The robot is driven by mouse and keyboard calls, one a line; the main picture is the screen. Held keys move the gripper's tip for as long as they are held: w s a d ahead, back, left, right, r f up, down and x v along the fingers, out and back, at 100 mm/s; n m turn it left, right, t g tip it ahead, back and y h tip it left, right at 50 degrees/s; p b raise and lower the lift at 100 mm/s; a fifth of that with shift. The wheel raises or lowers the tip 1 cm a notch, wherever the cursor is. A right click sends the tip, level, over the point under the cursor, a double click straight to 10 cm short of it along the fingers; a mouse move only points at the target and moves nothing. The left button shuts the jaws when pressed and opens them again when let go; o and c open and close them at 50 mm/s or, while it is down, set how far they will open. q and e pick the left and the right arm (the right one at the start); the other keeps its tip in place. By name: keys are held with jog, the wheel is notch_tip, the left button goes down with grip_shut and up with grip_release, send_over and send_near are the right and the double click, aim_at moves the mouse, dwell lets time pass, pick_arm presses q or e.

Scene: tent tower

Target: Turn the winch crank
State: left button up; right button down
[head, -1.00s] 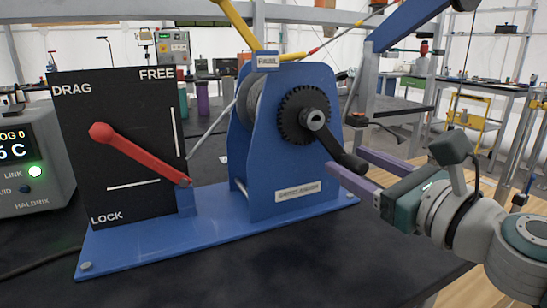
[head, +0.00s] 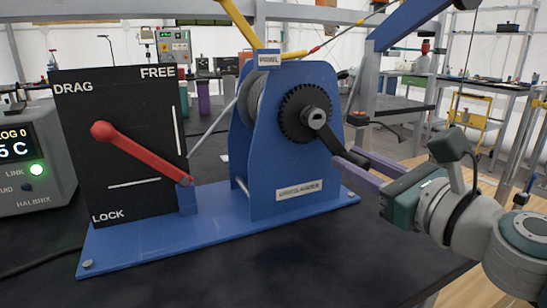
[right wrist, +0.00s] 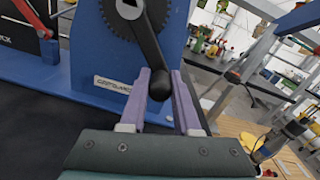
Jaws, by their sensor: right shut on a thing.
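The blue winch (head: 285,165) stands on a blue base plate, with a dark toothed wheel (head: 297,118) on its near side. The black winch crank (head: 331,140) runs from the grey hub down and to the right, ending in a black handle. My right gripper (head: 345,160) has its purple fingers on either side of this handle and is shut on it. In the right wrist view the handle's round end (right wrist: 160,84) sits between the two fingers. My left gripper is not in view.
A black panel (head: 80,190) marked DRAG, FREE and LOCK stands left of the winch, with a red lever (head: 145,157) slanting across it. A grey box with a display (head: 35,160) stands at the far left.

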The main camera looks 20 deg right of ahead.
dwell(0.9)
jog(key=a+m, duration=0.1)
jog(key=a+f+m, duration=0.1)
jog(key=m, duration=0.1)
jog(key=a+m, duration=0.1)
jog(key=shift+s+f+m, duration=0.15)
jog(key=shift+f+m, duration=0.25)
jog(key=c, duration=0.7)
grip_release()
jog(key=shift+o, duration=0.2)
jog(key=s, duration=0.8)
jog(key=shift+s+d+f, duration=0.15)
jog(key=shift+s+d, duration=0.25)
jog(key=shift+s+d+b, duration=0.1)
jog(key=shift+s+b, duration=0.2)
jog(key=shift+s, duration=0.25)
